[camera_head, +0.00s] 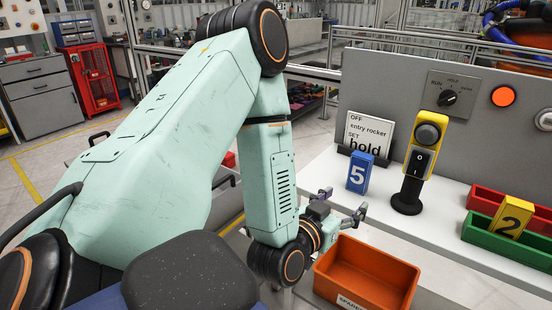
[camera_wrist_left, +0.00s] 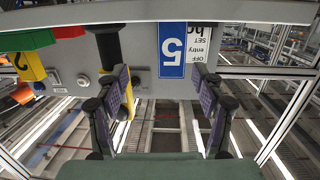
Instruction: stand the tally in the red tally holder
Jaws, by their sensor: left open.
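A yellow tally (camera_head: 511,217) marked 2 stands in the green holder (camera_head: 484,232). My right gripper is not in view.
A yellow switch post (camera_head: 414,165) on a black base stands between the blue tally and the holders. An orange bin (camera_head: 340,279) lies at the front edge, below my left gripper. A grey panel (camera_head: 385,85) closes the back.

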